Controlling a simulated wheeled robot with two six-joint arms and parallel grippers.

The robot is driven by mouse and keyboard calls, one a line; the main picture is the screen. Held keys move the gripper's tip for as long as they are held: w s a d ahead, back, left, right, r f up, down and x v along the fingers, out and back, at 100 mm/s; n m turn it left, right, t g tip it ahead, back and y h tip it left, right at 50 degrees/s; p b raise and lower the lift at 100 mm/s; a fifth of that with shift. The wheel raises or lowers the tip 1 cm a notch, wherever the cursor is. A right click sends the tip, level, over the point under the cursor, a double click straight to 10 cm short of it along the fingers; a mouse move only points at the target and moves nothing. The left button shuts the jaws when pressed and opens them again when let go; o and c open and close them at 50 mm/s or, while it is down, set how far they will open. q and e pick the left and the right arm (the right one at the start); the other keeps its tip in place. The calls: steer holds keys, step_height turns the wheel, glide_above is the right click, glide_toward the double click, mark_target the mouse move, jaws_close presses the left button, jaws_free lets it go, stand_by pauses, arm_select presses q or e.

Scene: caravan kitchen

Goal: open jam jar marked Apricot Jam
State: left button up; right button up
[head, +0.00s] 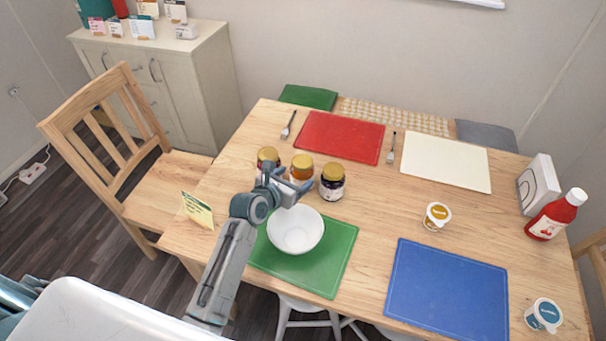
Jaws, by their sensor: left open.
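Three jars with gold lids stand in a row on the table: an amber-brown jar (268,158) at the left, an orange jar (301,168) in the middle, and a dark purple jar (332,183) at the right. Their labels are too small to read, so I cannot tell by text which is Apricot Jam. My left gripper (293,183) is open in front of the jars, above the far rim of the white bowl. It partly hides the lower parts of the left and middle jars. I cannot tell whether it touches any jar. My right gripper is not in view.
A white bowl (296,236) sits on a green mat (333,262). A folded card (197,209) stands at the left edge. Red (345,138), white (445,162) and blue (447,290) mats, a small tub (437,216) and a ketchup bottle (555,216) are elsewhere.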

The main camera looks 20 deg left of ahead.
mark_target(302, 161)
arm_select(q)
steer(key=x, duration=0.4)
steer(key=shift+w+a+f+p, duration=0.1)
steer(key=shift+w+f+p, duration=0.1)
steer(key=shift+w+p, duration=0.15)
steer(key=shift+w+f, duration=0.2)
steer(key=shift+w, duration=0.15)
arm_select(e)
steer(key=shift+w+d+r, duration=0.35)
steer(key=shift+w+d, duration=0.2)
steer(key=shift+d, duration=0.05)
arm_select(q)
steer(key=shift+s+r, duration=0.1)
steer(key=shift+c, duration=0.4)
steer(key=c, duration=1)
steer(key=shift+r, duration=0.25)
steer(key=shift+c, duration=0.2)
step_height(302, 161, up, 9)
steer(key=shift+f, duration=0.25)
steer(key=shift+r, duration=0.55)
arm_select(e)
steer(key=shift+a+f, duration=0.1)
